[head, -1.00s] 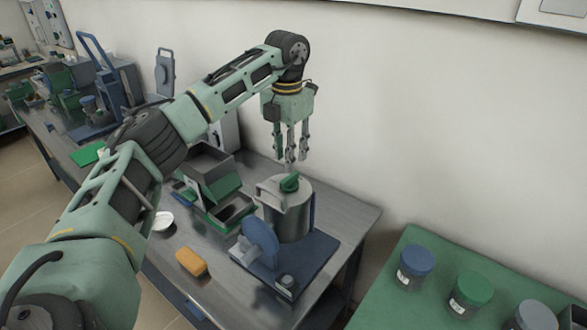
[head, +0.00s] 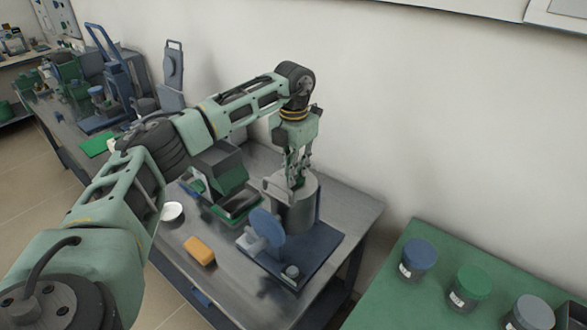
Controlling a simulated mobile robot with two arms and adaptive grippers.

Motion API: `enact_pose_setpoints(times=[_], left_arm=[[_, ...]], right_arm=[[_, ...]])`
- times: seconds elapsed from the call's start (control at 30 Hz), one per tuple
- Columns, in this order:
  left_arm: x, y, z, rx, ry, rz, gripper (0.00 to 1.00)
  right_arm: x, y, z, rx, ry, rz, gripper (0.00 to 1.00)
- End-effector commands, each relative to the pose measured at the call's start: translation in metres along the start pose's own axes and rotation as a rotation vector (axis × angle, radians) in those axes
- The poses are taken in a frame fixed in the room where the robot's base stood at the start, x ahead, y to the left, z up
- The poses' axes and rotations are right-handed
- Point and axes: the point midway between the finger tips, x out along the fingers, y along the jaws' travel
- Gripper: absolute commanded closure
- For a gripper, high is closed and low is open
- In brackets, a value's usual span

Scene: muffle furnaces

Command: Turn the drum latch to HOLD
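The drum is a grey metal cylinder (head: 294,211) standing on a dark blue base plate (head: 322,252), with a blue disc (head: 267,227) at its front left. Its green latch (head: 297,184) is on the lid and shows only in part behind my fingers. My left gripper (head: 298,178) points straight down with its fingertips at the latch. I cannot tell whether the fingers touch or grip it. Any HOLD marking is too small to read. My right gripper is not in view.
Jars with blue (head: 419,252) and green (head: 473,281) lids stand on the green table at right. The wall is close behind.

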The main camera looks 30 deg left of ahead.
Motion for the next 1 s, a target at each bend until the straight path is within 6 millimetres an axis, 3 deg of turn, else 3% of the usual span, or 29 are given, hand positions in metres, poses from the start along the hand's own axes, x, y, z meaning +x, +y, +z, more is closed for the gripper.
enact_pose_setpoints(times=[0.13, 0.57, 1.0], left_arm=[[-0.0003, -0.0001, 0.0001, 0.0, 0.0, 0.0, 1.0], [-0.0008, -0.0004, 0.0003, -0.027, -0.001, 0.0, 1.0], [-0.0012, -0.0043, 0.0015, -0.317, -0.002, 0.0, 1.0]], right_arm=[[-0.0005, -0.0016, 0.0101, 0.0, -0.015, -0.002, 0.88], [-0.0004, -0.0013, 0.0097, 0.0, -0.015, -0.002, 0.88], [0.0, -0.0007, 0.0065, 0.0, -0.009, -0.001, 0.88]])
